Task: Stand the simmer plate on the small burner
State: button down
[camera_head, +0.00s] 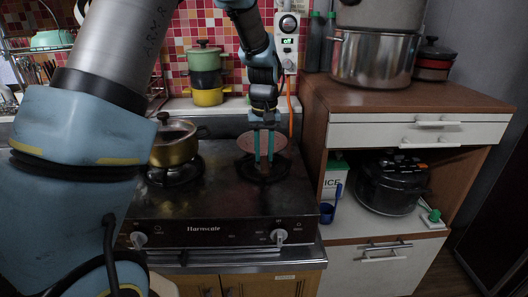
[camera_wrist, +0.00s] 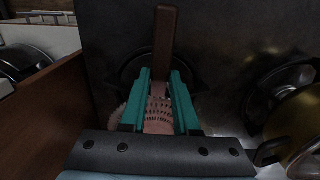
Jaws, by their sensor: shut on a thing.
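The simmer plate (camera_head: 246,142) is a pinkish copper perforated disc, partly hidden behind my gripper's fingers in the head view. In the wrist view the perforated plate (camera_wrist: 158,112) shows between the teal fingers, with a brown handle (camera_wrist: 165,40) reaching past the fingertips. My gripper (camera_head: 264,158) points down over the right-hand burner (camera_head: 262,173) of the stove and is shut on the plate. The plate seems to be at or just above the burner; I cannot tell whether it touches. The burner's dark ring (camera_wrist: 130,68) also shows in the wrist view, partly covered.
A brass pot (camera_head: 175,147) stands on the left burner. The stove (camera_head: 215,205) has open surface between the burners. A wooden cabinet (camera_head: 316,130) rises close on the right, holding a steel pot (camera_head: 372,58) and a dark cooker (camera_head: 392,183). Stacked coloured pots (camera_head: 206,75) stand behind.

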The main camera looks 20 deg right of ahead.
jog(key=shift+f, duration=0.55)
jog(key=c, duration=0.7)
grip_release()
jog(key=shift+o, duration=0.2)
notch_tip(320, 180, up, 13)
jog(key=b, duration=0.2)
jog(key=a+f+n, duration=0.1)
jog(key=a+f, duration=0.2)
jog(key=a, duration=0.6)
jog(key=a+f, duration=0.2)
jog(key=a, duration=0.6)
jog(key=s+a+f+n+t, duration=0.1)
jog(key=s+a+f, duration=0.4)
jog(key=s+a, duration=0.4)
jog(key=a, duration=0.4)
jog(key=shift+t, duration=0.3)
jog(key=shift+f, duration=0.1)
